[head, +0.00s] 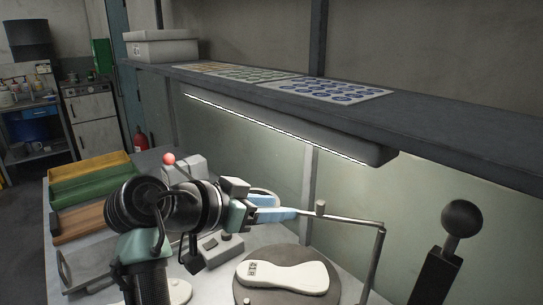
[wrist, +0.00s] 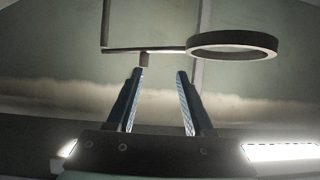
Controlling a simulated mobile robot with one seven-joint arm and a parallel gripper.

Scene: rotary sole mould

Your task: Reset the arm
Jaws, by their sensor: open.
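A thin metal swing arm (head: 352,220) with a bent upright rod stands over the round turntable (head: 322,293), in the head view. A white sole-shaped mould (head: 283,275) lies on the turntable. In the wrist view the swing arm's bar (wrist: 120,50) carries a short peg (wrist: 145,59) and ends in a flat ring (wrist: 233,46). My gripper (head: 293,213) is at the swing arm's bar, left of its peg in the head view. In the wrist view my gripper (wrist: 160,73) is open and empty, with the peg just beyond the left fingertip; contact cannot be told.
A dark shelf (head: 440,125) with sheets of coloured discs (head: 340,90) runs above. A black ball-topped lever (head: 462,218) stands at right. A grey control box (head: 220,247), a red ball knob (head: 169,159) and green and yellow trays (head: 85,185) are near my arm.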

